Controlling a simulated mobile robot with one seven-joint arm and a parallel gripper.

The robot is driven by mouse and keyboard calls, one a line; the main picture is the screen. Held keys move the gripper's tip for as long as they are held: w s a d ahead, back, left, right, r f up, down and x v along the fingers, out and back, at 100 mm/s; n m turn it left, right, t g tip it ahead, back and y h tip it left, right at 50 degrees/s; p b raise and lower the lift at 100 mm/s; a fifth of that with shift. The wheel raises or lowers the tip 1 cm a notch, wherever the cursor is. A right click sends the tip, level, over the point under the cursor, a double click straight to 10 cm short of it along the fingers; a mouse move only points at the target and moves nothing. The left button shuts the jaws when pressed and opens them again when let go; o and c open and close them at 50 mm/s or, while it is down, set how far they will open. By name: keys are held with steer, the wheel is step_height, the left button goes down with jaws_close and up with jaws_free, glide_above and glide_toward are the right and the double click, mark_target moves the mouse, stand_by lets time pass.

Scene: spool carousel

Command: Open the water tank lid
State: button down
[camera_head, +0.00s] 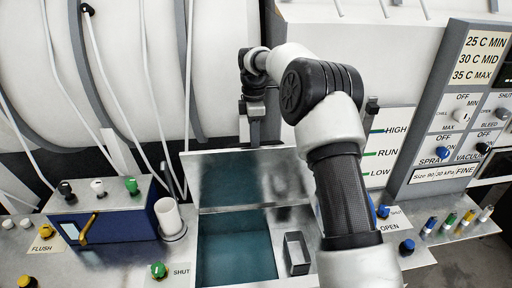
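The water tank (236,262) is a square opening in the metal bench, with teal water inside. Its metal lid (225,163) stands raised at the tank's back edge, and the opening below is uncovered. The lid's front face reflects the teal and dark surroundings. My gripper (253,136) points down just behind the lid's top edge, near its middle. Its fingertips are small and partly hidden, so I cannot tell whether they touch the lid or whether they are open.
A blue box (112,225) with a yellow handle and a white cup (169,217) stand left of the tank. A small metal box (297,253) sits right of it. Labelled knob panels (460,120) rise at the right. White rollers (130,70) fill the back left.

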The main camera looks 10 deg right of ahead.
steer(key=shift+w+f, duration=0.35)
steer(key=shift+f, duration=0.1)
steer(key=c, duration=1.9)
jaws_free()
steer(key=shift+o, duration=1.3)
steer(key=shift+w+f, duration=0.1)
steer(key=shift+w, duration=0.1)
step_height(320, 180, up, 12)
steer(key=shift+w+r, duration=0.2)
steer(key=shift+w, duration=0.15)
